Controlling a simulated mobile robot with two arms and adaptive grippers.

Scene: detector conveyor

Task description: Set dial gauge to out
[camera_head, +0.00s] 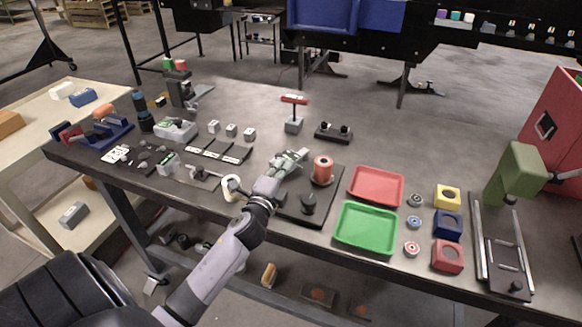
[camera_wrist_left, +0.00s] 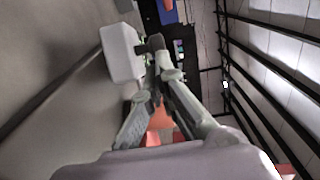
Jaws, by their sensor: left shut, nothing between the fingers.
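My left gripper (camera_head: 300,155) is shut and empty above the back left of a black base plate (camera_head: 290,212). An orange-red cylinder (camera_head: 322,168) stands on this plate just right of the gripper, and a black knob (camera_head: 308,203) sits nearer the front. I cannot make out a dial gauge face; the hand and forearm cover part of the plate. In the left wrist view the fingers (camera_wrist_left: 158,62) come together beside a pale grey block (camera_wrist_left: 122,53) and a dark knob-like part. An orange part (camera_wrist_left: 160,118) shows behind the fingers. My right gripper is not in view.
A grey block with a red T-handle (camera_head: 294,99) stands behind the gripper. A white ring (camera_head: 231,188) lies left of my wrist. Red (camera_head: 377,186) and green (camera_head: 366,226) trays are to the right. Small parts crowd the table's left; its back middle is mostly clear.

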